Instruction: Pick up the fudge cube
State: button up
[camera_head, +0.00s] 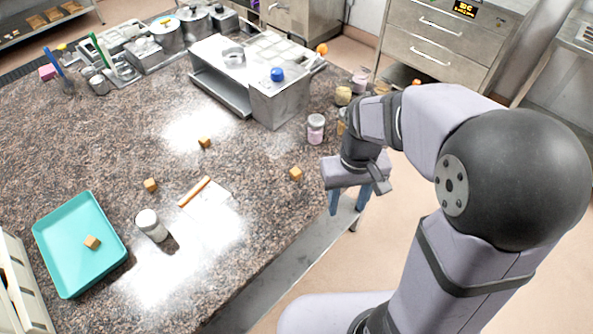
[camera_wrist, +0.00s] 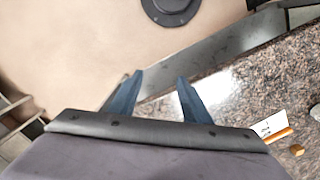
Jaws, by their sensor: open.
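Several small brown fudge cubes are in the head view. One cube (camera_head: 295,173) lies on the granite worktop near its front edge, left of my gripper. Another cube (camera_head: 205,142) lies farther back and a third (camera_head: 150,185) lies to the left. One more cube (camera_head: 92,242) sits in the teal tray (camera_head: 75,212). My gripper (camera_head: 348,203) is open and empty, with its blue fingers pointing down beyond the worktop's edge. In the wrist view my gripper (camera_wrist: 158,92) has its fingers apart with nothing between them. A cube (camera_wrist: 297,150) shows there at the lower right.
A white card with an orange-brown stick (camera_head: 194,191) and a white-lidded jar (camera_head: 151,225) stand on the worktop. A steel container unit (camera_head: 280,105) and a pink jar (camera_head: 316,128) are behind. The granite between the cubes is mostly clear.

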jog(key=w+a+r+n, duration=0.2)
jog(key=w+a, duration=0.3)
jog(key=w, duration=0.4)
jog(key=n+p, duration=0.2)
jog(key=n, duration=0.1)
send_near(295, 171)
jog(key=shift+w+a+f+g+h, duration=0.1)
jog(key=shift+w+f+g+h, duration=0.25)
jog(key=shift+w+f, duration=0.2)
jog(key=shift+s+f+p, duration=0.2)
jog(key=shift+f+p, duration=0.3)
jog(key=shift+f, duration=0.7)
jog(key=shift+s+f+p, duration=0.2)
jog(key=shift+f+p, duration=0.35)
jog(key=shift+f, duration=0.7)
jog(key=shift+s+f+p, duration=0.2)
jog(key=shift+f+p, duration=0.3)
jog(key=shift+f, duration=0.7)
jog(key=shift+c, duration=0.4)
grip_shut()
